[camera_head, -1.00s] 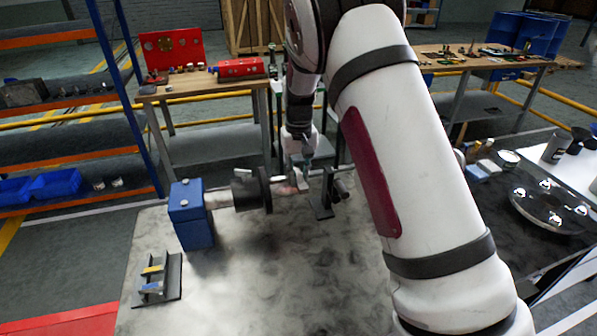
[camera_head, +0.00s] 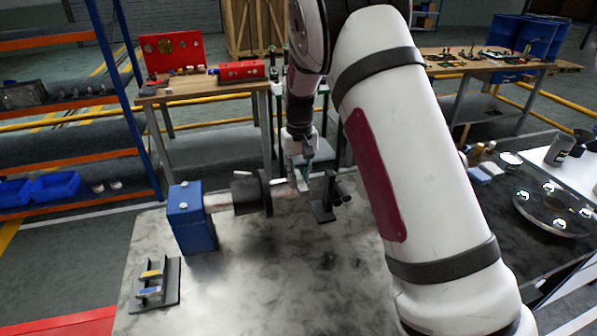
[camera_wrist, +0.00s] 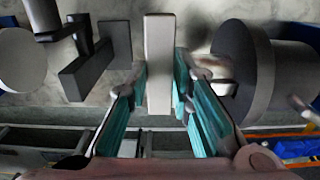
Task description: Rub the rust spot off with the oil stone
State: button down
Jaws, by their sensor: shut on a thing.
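My gripper (camera_head: 302,160) is shut on a pale, long block, the oil stone (camera_wrist: 159,62), which stands out between the teal finger pads in the wrist view. In the head view the stone (camera_head: 300,181) is at the shaft (camera_head: 282,190), just right of the dark round flange (camera_head: 264,193). The flange (camera_wrist: 236,72) also shows right of the stone in the wrist view. The shaft looks reddish near the stone, but I cannot make out the rust spot's edges. Whether the stone touches the shaft is unclear; stone and fingers hide part of it.
A blue block (camera_head: 191,220) carries the shaft's left end. A dark stand (camera_head: 322,211) is close right of my gripper. A dark holder (camera_head: 173,282) with yellow and blue pieces lies at the table's (camera_head: 255,280) front left. The table's front middle is clear.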

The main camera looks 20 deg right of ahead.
jog(key=shift+s+r, duration=0.1)
jog(key=shift+s, duration=0.25)
jog(key=shift+w+f+b, duration=0.2)
jog(key=shift+w+b, duration=0.8)
jog(key=shift+w, duration=0.3)
jog(key=shift+s+p, duration=0.9)
jog(key=shift+s, duration=0.4)
jog(key=shift+w+f+b, duration=0.2)
jog(key=shift+w+b, duration=0.95)
jog(key=shift+w, duration=0.15)
jog(key=shift+s+p, duration=0.55)
jog(key=shift+s, duration=0.15)
jog(key=shift+s+p, duration=0.3)
jog(key=shift+s, duration=0.25)
